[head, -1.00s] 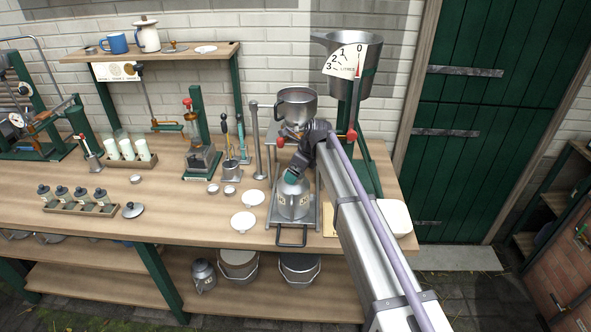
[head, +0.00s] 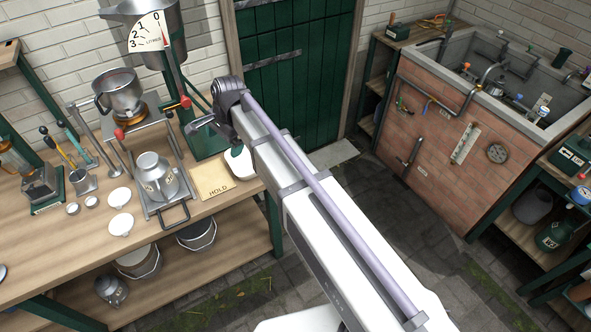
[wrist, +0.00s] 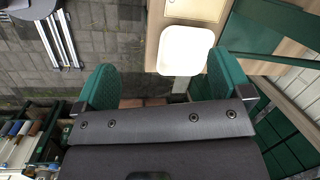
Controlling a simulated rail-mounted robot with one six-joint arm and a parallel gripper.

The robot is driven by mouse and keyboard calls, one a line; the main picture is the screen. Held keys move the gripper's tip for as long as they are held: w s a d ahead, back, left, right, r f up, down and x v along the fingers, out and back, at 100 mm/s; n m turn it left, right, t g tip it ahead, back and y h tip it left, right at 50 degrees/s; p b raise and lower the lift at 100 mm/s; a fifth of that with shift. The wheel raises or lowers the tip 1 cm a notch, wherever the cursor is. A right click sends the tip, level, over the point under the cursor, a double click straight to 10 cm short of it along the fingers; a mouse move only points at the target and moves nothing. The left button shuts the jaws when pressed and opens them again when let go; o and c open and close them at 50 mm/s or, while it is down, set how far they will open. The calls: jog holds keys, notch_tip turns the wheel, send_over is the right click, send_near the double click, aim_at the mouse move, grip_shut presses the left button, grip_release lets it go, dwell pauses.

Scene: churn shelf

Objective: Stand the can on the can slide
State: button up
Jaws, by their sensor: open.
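The metal can (head: 156,176) stands upright on the can slide (head: 187,190), a metal rail frame with a dark handle at its front. My gripper (head: 215,138) is to the right of the can and apart from it, over the right end of the bench. In the wrist view my gripper's green finger pads (wrist: 162,85) are spread wide with nothing between them. The can does not show in the wrist view.
A white dish (head: 241,163) and a board marked HOLD (head: 213,180) lie at the bench's right end. A pot (head: 118,92) on a burner and a large litre-marked vessel (head: 150,30) stand behind the slide. Open paved floor (head: 390,220) lies to the right.

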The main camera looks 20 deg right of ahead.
jog(key=s+d+n+h, duration=0.2)
jog(key=s+d+n, duration=0.9)
jog(key=s+d, duration=0.9)
notch_tip(320, 180, down, 7)
jog(key=b, duration=0.6)
jog(key=shift+a+g+b, duration=0.2)
jog(key=shift+g+b, duration=0.1)
jog(key=shift+g, duration=0.1)
jog(key=shift+w, duration=0.1)
